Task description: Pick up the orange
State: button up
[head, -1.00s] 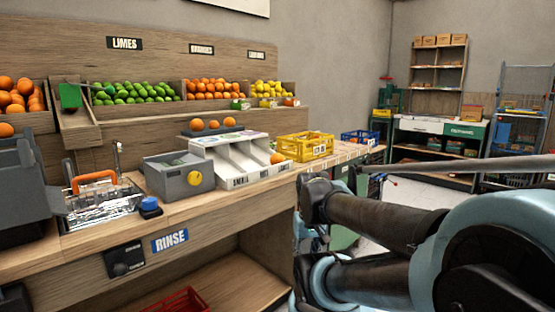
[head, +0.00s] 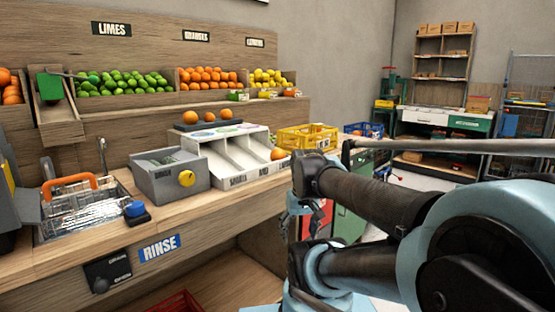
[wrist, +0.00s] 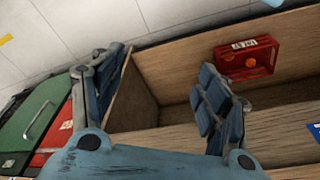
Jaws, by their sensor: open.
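A single orange (head: 278,154) rests at the lower right end of the white sorting chute (head: 237,178) on the counter. Several oranges sit on a dark tray (head: 180,127) behind it, and many more fill the orange bin (head: 207,86) on the back shelf. My gripper (wrist: 160,88) is open and empty in the wrist view, its blue fingers spread wide and pointing down toward the lower shelf, away from the counter top. In the wrist view a small round orange thing (wrist: 250,62) lies in a red crate (wrist: 229,53). In the head view my arm hides most of the gripper.
A grey box with a yellow knob (head: 165,187), a yellow crate (head: 300,140) and a blue crate (head: 362,130) line the counter. A sink (head: 85,215) is at left. The counter edge and a wooden lower shelf (wrist: 180,142) lie near my gripper.

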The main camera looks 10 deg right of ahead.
jog(key=w+r+n+y, duration=0.1)
jog(key=w+r+n, duration=0.2)
jog(key=w+r, duration=1.4)
jog(key=n+t+y, duration=0.1)
jog(key=n, duration=0.3)
send_near(279, 154)
jog(key=w+f, duration=0.2)
jog(key=f, duration=0.1)
jog(key=w+f, duration=0.1)
jog(key=f, duration=0.1)
jog(key=shift+w+a+f, duration=0.1)
jog(key=shift+w+f, duration=0.15)
jog(key=shift+w, duration=0.1)
jog(key=shift+w+x, duration=0.1)
jog(key=shift+x, duration=1.25)
jog(key=shift+w+x, duration=0.15)
jog(key=shift+x, duration=1.15)
jog(key=shift+a+r+y, duration=0.15)
jog(key=shift+a+y, duration=0.05)
jog(key=shift+y, duration=0.1)
jog(key=c, duration=1.1)
jog(key=shift+o, duration=0.2)
